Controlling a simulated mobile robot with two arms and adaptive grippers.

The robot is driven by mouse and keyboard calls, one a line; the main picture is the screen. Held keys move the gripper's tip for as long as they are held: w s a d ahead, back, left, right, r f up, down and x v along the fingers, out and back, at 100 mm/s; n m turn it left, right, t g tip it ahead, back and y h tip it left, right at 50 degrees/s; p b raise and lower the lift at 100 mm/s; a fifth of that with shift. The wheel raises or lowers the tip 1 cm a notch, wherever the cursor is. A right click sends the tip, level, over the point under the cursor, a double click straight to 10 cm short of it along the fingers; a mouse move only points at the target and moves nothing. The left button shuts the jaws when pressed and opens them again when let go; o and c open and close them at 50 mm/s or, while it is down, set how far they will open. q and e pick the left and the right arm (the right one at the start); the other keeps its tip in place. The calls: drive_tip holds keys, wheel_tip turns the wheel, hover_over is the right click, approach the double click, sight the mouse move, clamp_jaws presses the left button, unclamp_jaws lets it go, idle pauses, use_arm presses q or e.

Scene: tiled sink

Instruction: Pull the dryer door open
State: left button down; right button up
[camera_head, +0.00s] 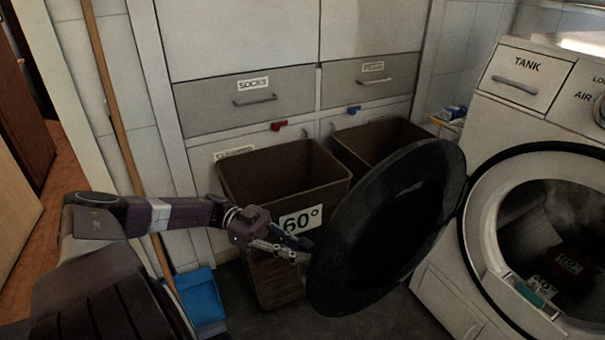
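The dryer (530,110) stands at the right, with its round drum opening (550,240) uncovered. The dark round dryer door (388,228) is swung out to the left, well away from the opening, with its right edge by the dryer front. My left gripper (297,252) is at the door's left edge, with its fingertips close to or touching it. The fingertips are dark and small against the door, so I cannot tell whether they are shut on the rim. My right gripper is not in view.
Two brown laundry bins (285,172) (380,140) stand behind the door under grey drawers (245,100). A broom handle (120,130) and a blue dustpan (201,298) are at the left. Dark items (572,268) lie in the drum.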

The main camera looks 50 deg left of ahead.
use_arm(q)
drive_tip(key=c, duration=1.9)
unclamp_jaws()
drive_tip(key=shift+s, duration=0.1)
drive_tip(key=shift+c, duration=0.2)
wheel_tip(320, 180, up, 10)
drive_tip(key=shift+c, duration=0.7)
